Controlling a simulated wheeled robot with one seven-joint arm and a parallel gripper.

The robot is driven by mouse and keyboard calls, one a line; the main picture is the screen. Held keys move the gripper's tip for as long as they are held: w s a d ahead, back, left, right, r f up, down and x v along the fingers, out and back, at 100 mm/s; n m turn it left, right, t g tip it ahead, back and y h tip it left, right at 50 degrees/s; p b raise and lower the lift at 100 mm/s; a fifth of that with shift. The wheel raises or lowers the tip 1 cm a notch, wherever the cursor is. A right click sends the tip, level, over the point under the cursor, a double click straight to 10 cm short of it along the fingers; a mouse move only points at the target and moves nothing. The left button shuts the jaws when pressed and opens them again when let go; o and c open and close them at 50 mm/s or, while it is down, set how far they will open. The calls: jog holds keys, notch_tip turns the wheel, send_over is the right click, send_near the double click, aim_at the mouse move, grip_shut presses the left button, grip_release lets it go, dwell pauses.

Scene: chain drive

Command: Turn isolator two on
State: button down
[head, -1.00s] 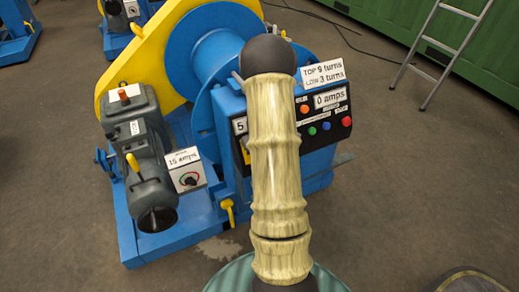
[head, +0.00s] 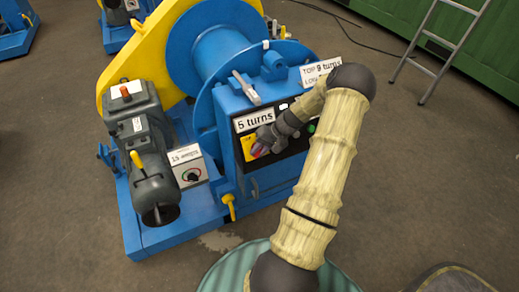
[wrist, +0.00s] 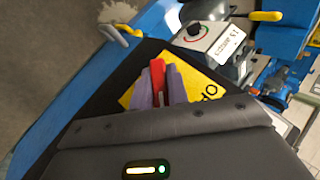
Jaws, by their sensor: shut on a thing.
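A red handle (wrist: 157,78) on a yellow plate (wrist: 192,88) is on the dark front panel of the blue machine. In the head view the yellow plate (head: 247,146) is at the panel's left end, below a "5 turns" sign. My gripper (head: 256,150) is at this plate. In the wrist view my gripper (wrist: 160,88) has its fingers on both sides of the red handle, shut on it. Part of the plate's lettering is hidden behind the gripper. I see no label naming isolator two.
A grey box with a rotary switch (head: 191,175) and an amps sign stands left of the panel. A grey motor (head: 143,150) is further left. The "5 turns" sign (head: 253,121) is just above my gripper. My arm covers much of the panel's right part. A ladder (head: 440,45) leans at right.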

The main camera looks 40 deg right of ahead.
jog(key=shift+m+t+y, duration=0.3)
jog(key=shift+y, duration=0.1)
jog(key=c, duration=1.4)
grip_release()
jog(key=shift+o, duration=0.2)
jog(key=v, duration=1.7)
jog(key=shift+r+p, duration=0.2)
jog(key=shift+p, duration=0.2)
